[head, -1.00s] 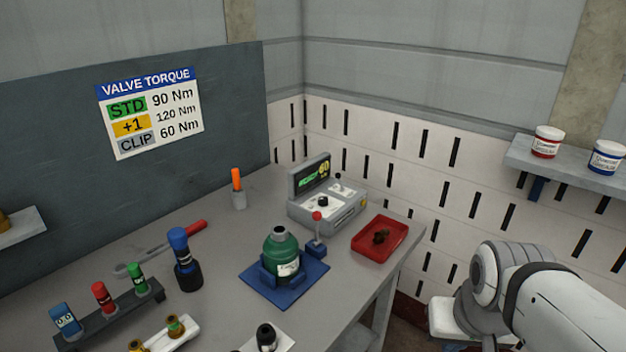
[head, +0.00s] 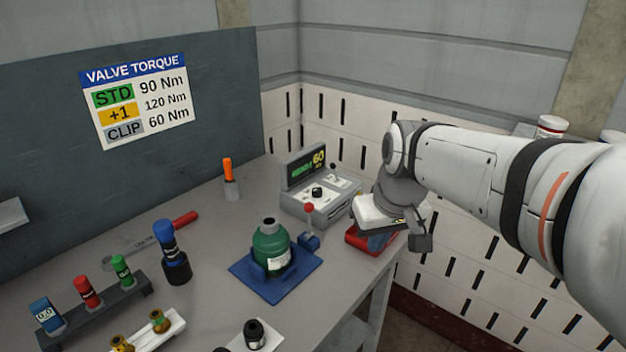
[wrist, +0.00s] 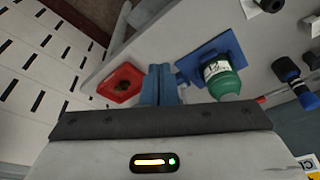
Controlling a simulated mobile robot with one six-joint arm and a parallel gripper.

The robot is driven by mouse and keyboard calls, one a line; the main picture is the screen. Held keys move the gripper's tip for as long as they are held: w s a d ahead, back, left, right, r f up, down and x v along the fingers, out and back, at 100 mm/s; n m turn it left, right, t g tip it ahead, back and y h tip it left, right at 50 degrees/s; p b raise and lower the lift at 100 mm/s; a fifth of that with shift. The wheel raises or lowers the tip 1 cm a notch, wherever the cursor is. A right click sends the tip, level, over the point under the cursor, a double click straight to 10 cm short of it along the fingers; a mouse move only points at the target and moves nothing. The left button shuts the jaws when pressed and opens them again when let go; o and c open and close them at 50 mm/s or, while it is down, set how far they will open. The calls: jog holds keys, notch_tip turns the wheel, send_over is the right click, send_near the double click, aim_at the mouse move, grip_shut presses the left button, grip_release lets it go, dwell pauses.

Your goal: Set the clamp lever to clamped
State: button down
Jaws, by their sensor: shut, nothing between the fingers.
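The clamp lever (head: 309,209) has a red ball on a short stalk above a small blue block. It stands about upright at the right corner of the blue fixture plate (head: 240,274), beside the green cylinder (head: 270,241). In the wrist view the cylinder (wrist: 222,80) and plate (wrist: 222,45) show, but the lever's knob is hidden or cannot be made out near my fingers. My gripper (wrist: 160,72) is shut and empty, its blue fingers together. In the head view it is to the right of the lever, apart from it, over the red tray (head: 357,241).
A grey control box (head: 322,203) with a lit display stands behind the lever. The blue-capped tool (head: 170,250) stands left of the cylinder. The red tray also shows in the wrist view (wrist: 121,84). The table's right edge runs below my gripper.

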jog(key=w+a+n+y+b, duration=0.1)
jog(key=w+a+n, duration=0.3)
jog(key=w+a, duration=0.3)
jog(key=w+a+r+n+y+b, duration=0.1)
jog(key=w+a+n, duration=0.4)
jog(key=w, duration=1.2)
jog(key=shift+w+a+g+y+b, duration=0.25)
jog(key=shift+a+y+b, duration=0.35)
jog(key=shift+a, duration=0.65)
jog(key=shift+s, duration=0.1)
send_over(309, 220)
jog(key=w+a, duration=0.1)
jog(key=a, duration=0.1)
notch_tip(309, 220, down, 10)
jog(key=shift+w+d+r+p, duration=0.15)
jog(key=shift+d+r+p, duration=0.1)
jog(key=shift+p, duration=0.1)
